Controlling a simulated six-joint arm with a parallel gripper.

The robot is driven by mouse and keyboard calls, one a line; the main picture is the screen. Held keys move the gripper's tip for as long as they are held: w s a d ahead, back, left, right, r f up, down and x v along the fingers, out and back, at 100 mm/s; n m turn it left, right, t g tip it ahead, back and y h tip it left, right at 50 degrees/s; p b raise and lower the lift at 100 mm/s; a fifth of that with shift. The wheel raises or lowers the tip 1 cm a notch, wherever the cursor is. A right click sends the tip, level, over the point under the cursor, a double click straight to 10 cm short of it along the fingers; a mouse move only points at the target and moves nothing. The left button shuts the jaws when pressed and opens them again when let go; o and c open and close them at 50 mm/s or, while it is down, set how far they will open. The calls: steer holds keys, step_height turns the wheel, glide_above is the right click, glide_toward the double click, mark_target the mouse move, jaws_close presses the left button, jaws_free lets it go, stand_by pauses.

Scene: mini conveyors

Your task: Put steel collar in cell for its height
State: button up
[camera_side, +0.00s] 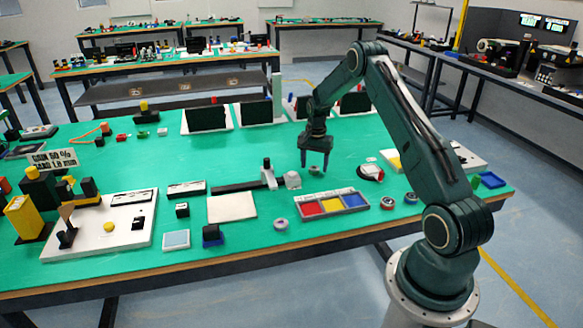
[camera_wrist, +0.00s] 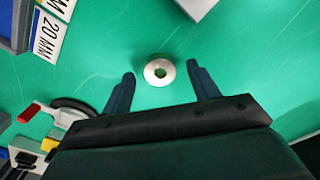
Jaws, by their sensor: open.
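The steel collar (camera_wrist: 158,72) is a small silver ring lying flat on the green table. In the wrist view it sits between my gripper's (camera_wrist: 160,80) two fingers, apart from both. In the side view my gripper (camera_side: 316,165) points down, open and empty, over the table; a small pale thing (camera_side: 314,171) beneath it appears to be the collar. A grey tray (camera_side: 299,222) with red (camera_side: 311,208), yellow (camera_side: 332,204) and blue (camera_side: 353,200) cells lies nearer the camera. Its blue part and a "20 MM" label (camera_wrist: 47,38) show in the wrist view.
A grey block (camera_side: 293,180) stands just left of my gripper. A round item with red (camera_side: 370,173) lies to the right. Several other rings (camera_side: 280,224) lie around the tray.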

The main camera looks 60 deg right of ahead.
mark_target(314, 168)
steer(key=shift+f, duration=0.5)
steer(key=shift+c, duration=0.4)
steer(key=c, duration=1.1)
steer(key=shift+r, duration=0.15)
step_height(314, 168, up, 20)
steer(key=shift+f, duration=0.1)
